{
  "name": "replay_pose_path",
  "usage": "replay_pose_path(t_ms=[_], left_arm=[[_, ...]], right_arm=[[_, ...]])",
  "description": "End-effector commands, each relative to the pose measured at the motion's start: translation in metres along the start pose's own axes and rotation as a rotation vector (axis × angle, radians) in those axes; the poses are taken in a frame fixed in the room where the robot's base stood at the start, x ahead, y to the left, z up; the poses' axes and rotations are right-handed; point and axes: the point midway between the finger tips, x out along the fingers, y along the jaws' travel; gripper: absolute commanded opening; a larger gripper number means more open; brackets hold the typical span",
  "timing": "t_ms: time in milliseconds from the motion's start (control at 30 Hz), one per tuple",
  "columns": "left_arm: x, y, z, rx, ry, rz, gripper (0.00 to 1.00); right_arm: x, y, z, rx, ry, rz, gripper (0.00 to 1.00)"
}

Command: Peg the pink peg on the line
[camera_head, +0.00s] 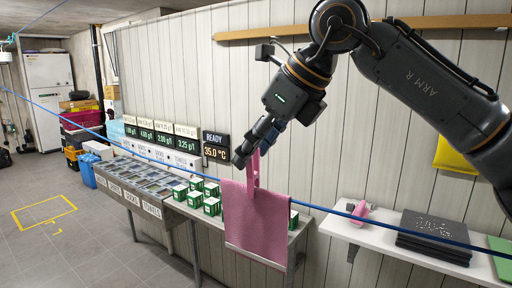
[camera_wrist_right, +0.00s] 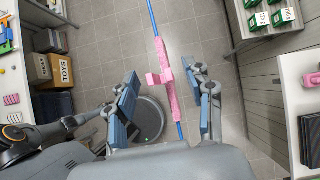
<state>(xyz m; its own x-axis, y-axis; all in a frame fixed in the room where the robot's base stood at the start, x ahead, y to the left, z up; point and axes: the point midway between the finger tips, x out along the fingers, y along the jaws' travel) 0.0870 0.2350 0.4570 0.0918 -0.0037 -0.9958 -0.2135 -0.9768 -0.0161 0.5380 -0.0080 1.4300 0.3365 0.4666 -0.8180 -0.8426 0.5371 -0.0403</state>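The blue line (camera_head: 400,228) runs across the head view, and a pink towel (camera_head: 257,220) hangs over it. The pink peg (camera_head: 254,172) stands upright at the towel's top edge, its lower end at the line. In the right wrist view the peg (camera_wrist_right: 154,79) sits over the line and the thin pink towel edge (camera_wrist_right: 172,103). My right gripper (camera_head: 247,150) is just above the peg. In the wrist view its fingers (camera_wrist_right: 167,103) are spread wide, one on each side of the peg, with gaps to both. My left gripper is not in view.
A white shelf (camera_head: 345,232) at right holds a pink object (camera_head: 360,211) and a dark folded stack (camera_head: 433,232). Behind the towel, a bench carries green-and-white boxes (camera_head: 212,205) and grey trays (camera_head: 140,177). The tiled floor (camera_head: 70,255) at left is largely clear.

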Motion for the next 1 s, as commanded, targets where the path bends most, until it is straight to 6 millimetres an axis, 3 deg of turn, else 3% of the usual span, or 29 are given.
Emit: replay_pose_path(t_ms=[267,700,1000], left_arm=[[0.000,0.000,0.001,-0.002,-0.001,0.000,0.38],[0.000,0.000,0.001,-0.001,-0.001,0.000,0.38],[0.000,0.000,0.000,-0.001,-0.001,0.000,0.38]], right_arm=[[-0.005,0.000,0.001,0.000,-0.002,-0.001,0.52],[-0.089,0.000,0.001,0.000,-0.003,-0.002,0.52],[-0.119,0.000,0.000,0.000,0.000,0.000,0.52]])
